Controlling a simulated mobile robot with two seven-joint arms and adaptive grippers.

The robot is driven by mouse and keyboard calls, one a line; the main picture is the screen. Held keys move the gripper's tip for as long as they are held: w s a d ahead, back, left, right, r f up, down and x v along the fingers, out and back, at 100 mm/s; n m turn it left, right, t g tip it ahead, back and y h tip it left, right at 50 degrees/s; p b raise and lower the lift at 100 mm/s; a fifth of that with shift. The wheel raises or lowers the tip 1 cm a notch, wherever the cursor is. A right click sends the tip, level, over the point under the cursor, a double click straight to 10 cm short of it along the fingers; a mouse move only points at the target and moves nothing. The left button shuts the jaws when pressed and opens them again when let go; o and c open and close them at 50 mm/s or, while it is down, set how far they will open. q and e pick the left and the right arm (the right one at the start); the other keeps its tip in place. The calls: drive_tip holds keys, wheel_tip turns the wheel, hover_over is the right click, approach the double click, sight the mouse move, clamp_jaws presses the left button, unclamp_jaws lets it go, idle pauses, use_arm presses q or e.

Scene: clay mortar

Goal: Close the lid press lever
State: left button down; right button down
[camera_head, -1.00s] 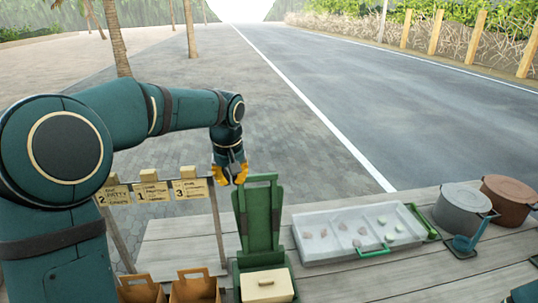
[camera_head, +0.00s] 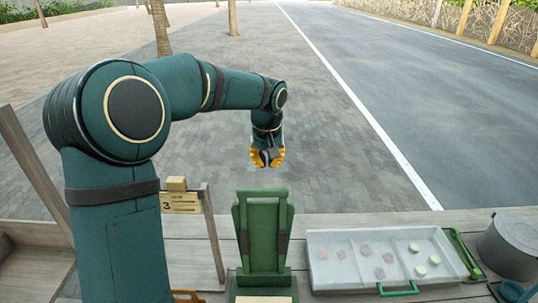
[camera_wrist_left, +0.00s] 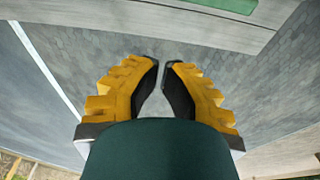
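The green lid press (camera_head: 263,237) stands at the wooden counter's near middle. Its lever is raised, with a loop-shaped handle (camera_head: 262,192) at the top. A cream block (camera_head: 265,299) at its foot is cut off by the lower edge. My left gripper (camera_head: 267,160) appears just above the handle in the head view, pointing down, apart from it. In the left wrist view its yellow fingers (camera_wrist_left: 160,68) have a narrow empty gap between them. A green part (camera_wrist_left: 236,5) at the top edge there seems to be the press. My right gripper is out of view.
A white tray (camera_head: 335,280) with small pieces and green handles lies to the right, beside a grey pot (camera_head: 512,247). A sign marked 3 (camera_head: 180,203) hangs left of the press, on a post (camera_head: 213,235). Paving lies beyond the counter.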

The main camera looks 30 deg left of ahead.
use_arm(q)
drive_tip(key=f, duration=0.1)
drive_tip(key=s+d+f, duration=0.1)
drive_tip(key=f, duration=0.1)
drive_tip(key=s+f, duration=0.1)
drive_tip(key=f, duration=0.1)
drive_tip(key=shift+s+d+b, duration=0.15)
drive_tip(key=shift+d+b, duration=0.15)
idle(0.4)
